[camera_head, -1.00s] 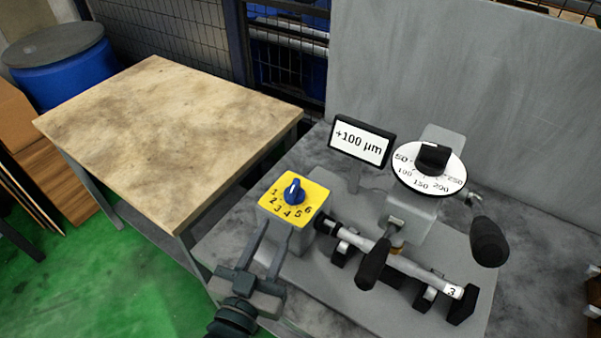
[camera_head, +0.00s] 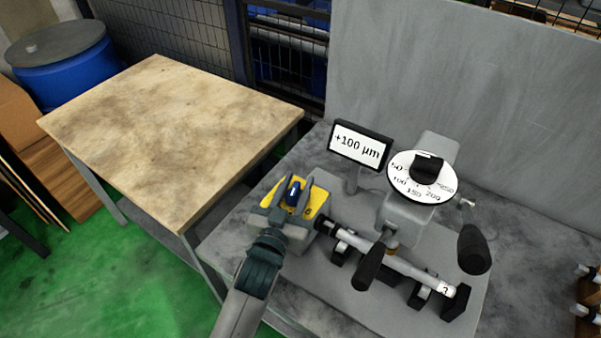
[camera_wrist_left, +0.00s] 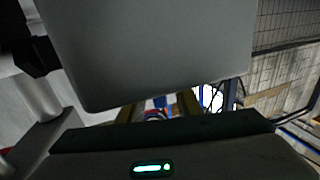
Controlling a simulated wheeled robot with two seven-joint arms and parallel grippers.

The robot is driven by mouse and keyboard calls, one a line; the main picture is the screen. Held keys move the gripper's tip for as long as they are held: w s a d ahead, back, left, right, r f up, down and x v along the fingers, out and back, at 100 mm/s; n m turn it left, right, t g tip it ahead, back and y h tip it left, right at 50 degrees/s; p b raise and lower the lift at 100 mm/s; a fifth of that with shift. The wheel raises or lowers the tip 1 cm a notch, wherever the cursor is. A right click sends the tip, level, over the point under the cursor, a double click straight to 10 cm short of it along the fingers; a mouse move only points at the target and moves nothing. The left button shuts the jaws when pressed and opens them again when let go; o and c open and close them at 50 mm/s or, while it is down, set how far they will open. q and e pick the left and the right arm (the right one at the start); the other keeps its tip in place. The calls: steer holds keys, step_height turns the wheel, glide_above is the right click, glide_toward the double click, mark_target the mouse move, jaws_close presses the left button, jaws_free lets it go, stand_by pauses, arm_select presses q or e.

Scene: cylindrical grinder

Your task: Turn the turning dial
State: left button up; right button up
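A blue knob (camera_head: 293,190) stands on a yellow plate (camera_head: 321,197) on top of a grey block; the plate's numbers are now mostly covered. My left gripper (camera_head: 292,192) is over the plate, its fingers apart, one on each side of the knob. I cannot tell whether they touch it. A second dial, a black knob (camera_head: 428,166) on a white disc (camera_head: 408,187) marked 50 to 250, sits on the grinder to the right. A display (camera_head: 358,146) reads +100 µm. My right gripper is not in view.
A shaft (camera_head: 385,258) lies across black supports below the dials, with black handles (camera_head: 370,266) (camera_head: 473,249) near it. A wooden-topped table (camera_head: 170,130) stands to the left. A grey panel (camera_head: 460,90) rises behind. A large grey surface fills much of the left wrist view.

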arm_select(q)
steer(key=shift+x, duration=0.95)
steer(key=shift+w+d, duration=0.15)
steer(key=shift+w, duration=0.2)
jaws_close()
steer(key=shift+p, duration=0.45)
